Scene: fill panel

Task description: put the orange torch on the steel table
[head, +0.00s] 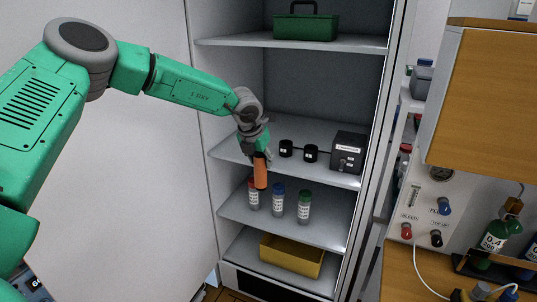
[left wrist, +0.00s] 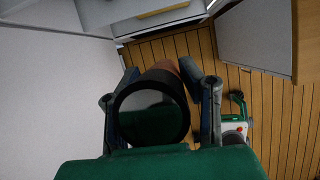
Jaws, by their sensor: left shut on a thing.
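My left gripper (head: 258,147) is in front of the cabinet shelves and is shut on the orange torch (head: 260,172). The torch hangs roughly upright below the fingers, in front of the lower shelves. In the left wrist view the torch's dark round end (left wrist: 153,115) fills the space between the two fingers (left wrist: 160,95), with a bit of its orange body behind. My right gripper is in neither view. I cannot make out a steel table for certain.
The open cabinet holds a green toolbox (head: 305,24), black items with a dark box (head: 347,152), several capped bottles (head: 277,201) and a yellow bin (head: 291,256). A wooden bench with a gauge panel (head: 432,207) stands right. The left wrist view shows wooden floor (left wrist: 271,110).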

